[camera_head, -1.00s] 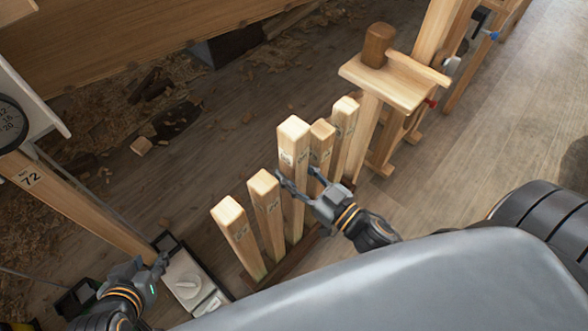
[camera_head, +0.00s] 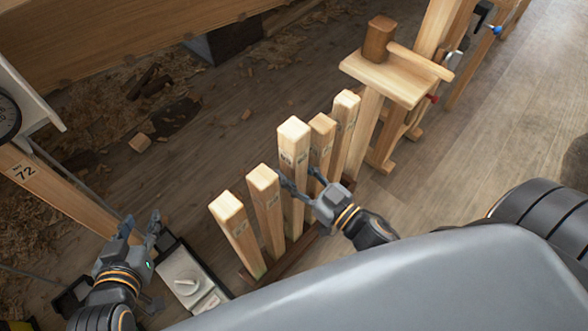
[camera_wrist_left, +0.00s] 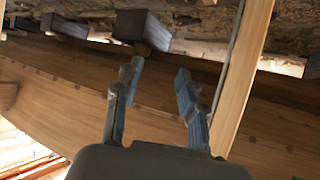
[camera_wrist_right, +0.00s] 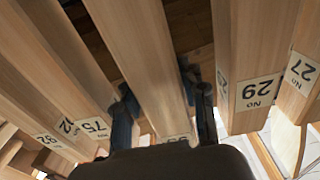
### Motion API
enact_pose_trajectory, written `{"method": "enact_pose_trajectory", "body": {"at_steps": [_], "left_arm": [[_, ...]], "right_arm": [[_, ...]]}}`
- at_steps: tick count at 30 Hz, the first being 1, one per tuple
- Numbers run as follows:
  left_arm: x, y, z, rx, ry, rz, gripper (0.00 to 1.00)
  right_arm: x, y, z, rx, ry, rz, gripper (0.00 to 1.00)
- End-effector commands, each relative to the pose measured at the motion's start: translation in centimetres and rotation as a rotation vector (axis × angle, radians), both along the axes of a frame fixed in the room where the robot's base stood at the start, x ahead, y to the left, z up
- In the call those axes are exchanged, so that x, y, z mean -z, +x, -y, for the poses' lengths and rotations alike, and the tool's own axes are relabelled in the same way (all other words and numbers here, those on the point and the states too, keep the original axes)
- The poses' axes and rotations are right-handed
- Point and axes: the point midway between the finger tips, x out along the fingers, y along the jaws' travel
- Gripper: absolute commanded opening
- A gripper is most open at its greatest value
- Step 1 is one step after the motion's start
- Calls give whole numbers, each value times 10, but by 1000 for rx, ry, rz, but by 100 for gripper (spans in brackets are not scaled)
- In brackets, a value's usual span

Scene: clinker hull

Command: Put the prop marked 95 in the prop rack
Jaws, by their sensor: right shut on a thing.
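Several square wooden props stand in a row in the dark prop rack (camera_head: 312,238). My right gripper (camera_head: 303,190) is shut on the tallest one, a numbered prop (camera_head: 294,143). In the right wrist view this prop (camera_wrist_right: 145,60) runs between the fingers (camera_wrist_right: 165,105); its label is mostly hidden behind the gripper, so I cannot read it for sure. I cannot tell whether its foot sits in the rack. My left gripper (camera_head: 141,226) is open and empty at the lower left; its spread fingers also show in the left wrist view (camera_wrist_left: 155,80).
A leaning timber marked 72 (camera_head: 75,200) is beside the left gripper. A pale box with a knob (camera_head: 188,278) lies below it. A wooden stand with a mallet (camera_head: 385,82) is behind the rack. Wood scraps litter the floor under the hull (camera_head: 130,40).

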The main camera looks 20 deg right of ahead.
Motion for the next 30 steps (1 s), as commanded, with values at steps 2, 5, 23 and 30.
{"method": "enact_pose_trajectory", "body": {"at_steps": [2,5,23,30], "left_arm": [[-3,3,1,1,-6,24,40],[-8,7,3,3,-13,57,40],[-41,24,12,15,-60,252,40],[-56,29,15,20,-80,333,40]], "right_arm": [[0,1,0,-1,2,5,0],[2,1,0,-1,2,6,0],[16,1,0,-2,1,6,0],[22,1,0,-2,2,6,0]]}}
